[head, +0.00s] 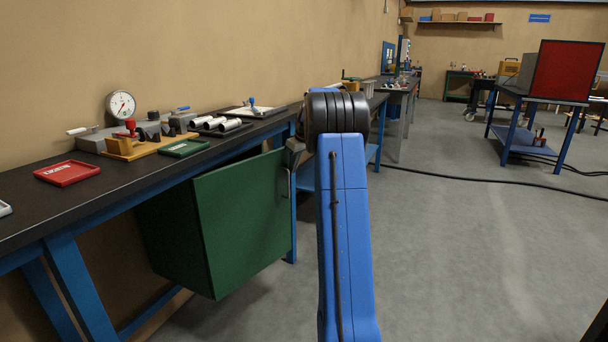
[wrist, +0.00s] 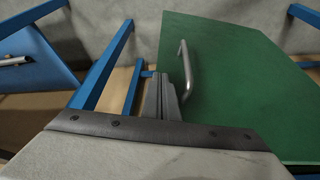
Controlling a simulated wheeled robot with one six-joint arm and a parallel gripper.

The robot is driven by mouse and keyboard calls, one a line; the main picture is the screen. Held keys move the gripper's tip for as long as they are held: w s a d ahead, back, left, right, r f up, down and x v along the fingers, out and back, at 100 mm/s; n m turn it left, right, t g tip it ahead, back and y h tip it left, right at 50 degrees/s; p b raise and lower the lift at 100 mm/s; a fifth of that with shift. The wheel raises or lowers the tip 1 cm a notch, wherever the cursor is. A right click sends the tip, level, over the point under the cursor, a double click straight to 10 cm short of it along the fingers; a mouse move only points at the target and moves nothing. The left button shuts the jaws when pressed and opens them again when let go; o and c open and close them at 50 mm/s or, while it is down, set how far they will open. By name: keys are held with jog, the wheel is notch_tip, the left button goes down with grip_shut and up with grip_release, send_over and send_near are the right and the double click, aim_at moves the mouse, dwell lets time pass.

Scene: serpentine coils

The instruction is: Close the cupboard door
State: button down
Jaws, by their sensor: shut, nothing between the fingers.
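The green cupboard (head: 165,232) hangs under the dark workbench. Its green door (head: 245,215) faces the aisle, with a metal handle (head: 286,184) near its right edge. I cannot tell whether the door sits flush; no view shows the inside. In the wrist view the door (wrist: 245,90) fills the right side, and the handle (wrist: 186,68) is near its left edge. My gripper (wrist: 160,88) is shut and empty, just left of the handle, at the door's edge; contact is unclear. In the head view my arm's dark wrist mostly hides the gripper.
Blue bench legs (head: 80,285) stand left of the cupboard, and a blue leg (wrist: 104,62) shows beside my gripper in the wrist view. The bench top holds a gauge (head: 121,105) and trays. Grey floor (head: 460,260) to the right is open, with a black cable crossing it.

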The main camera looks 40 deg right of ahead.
jog(key=shift+n+y, duration=0.3)
jog(key=shift+n, duration=0.6)
jog(key=shift+w+a, duration=0.25)
jog(key=shift+w, duration=1.5)
jog(key=shift+w+a, duration=0.2)
jog(key=shift+w, duration=1.55)
jog(key=shift+s, duration=0.1)
